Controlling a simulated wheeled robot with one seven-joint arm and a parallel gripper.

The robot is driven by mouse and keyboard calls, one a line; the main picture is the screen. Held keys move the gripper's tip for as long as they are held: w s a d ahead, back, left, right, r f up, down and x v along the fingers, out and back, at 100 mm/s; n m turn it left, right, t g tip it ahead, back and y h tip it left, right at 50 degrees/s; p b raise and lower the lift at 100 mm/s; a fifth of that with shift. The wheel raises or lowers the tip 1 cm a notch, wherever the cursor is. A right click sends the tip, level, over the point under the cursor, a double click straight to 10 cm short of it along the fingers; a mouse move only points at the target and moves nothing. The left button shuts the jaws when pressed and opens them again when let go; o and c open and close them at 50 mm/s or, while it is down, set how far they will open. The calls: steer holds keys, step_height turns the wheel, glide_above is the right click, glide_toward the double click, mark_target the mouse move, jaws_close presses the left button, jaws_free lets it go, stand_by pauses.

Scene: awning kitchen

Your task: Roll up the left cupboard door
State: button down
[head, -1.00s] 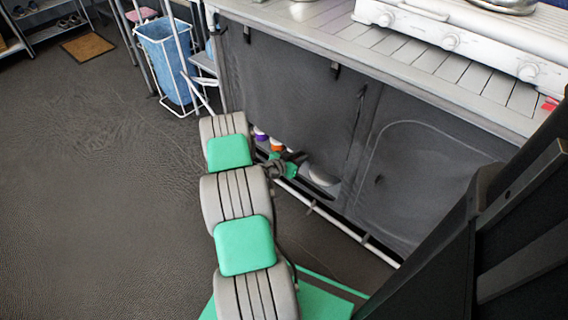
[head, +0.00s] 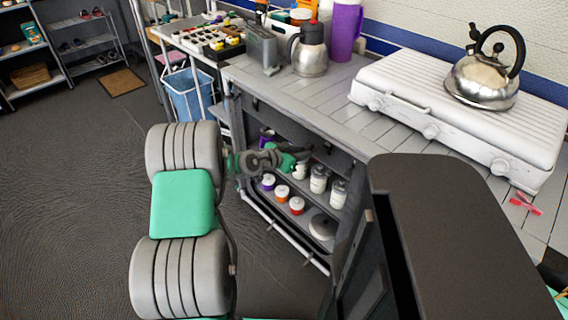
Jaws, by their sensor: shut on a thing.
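The left cupboard door (head: 285,122) is a dark grey fabric flap under the counter's front edge. It is gathered high, as a band across the top of the opening, and the shelves below it are exposed. My gripper (head: 304,153) is at the band's lower edge and is shut on the door fabric. The fingertips are small and dark against the fabric, so the exact grip is hard to see.
A white stove (head: 440,105) with a steel kettle (head: 484,78) stands on the counter (head: 305,100). A steel jug (head: 309,52) and purple pitcher (head: 346,30) stand behind. A blue bin (head: 187,95) is left of the cupboard.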

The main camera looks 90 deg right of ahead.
step_height(320, 180, up, 6)
steer(key=shift+d+f+p, duration=0.1)
steer(key=shift+p, duration=0.55)
steer(key=c, duration=1.5)
jaws_free()
steer(key=shift+c, duration=0.2)
steer(key=shift+o, duration=1.3)
steer(key=v, duration=0.8)
steer(key=shift+s+f, duration=0.1)
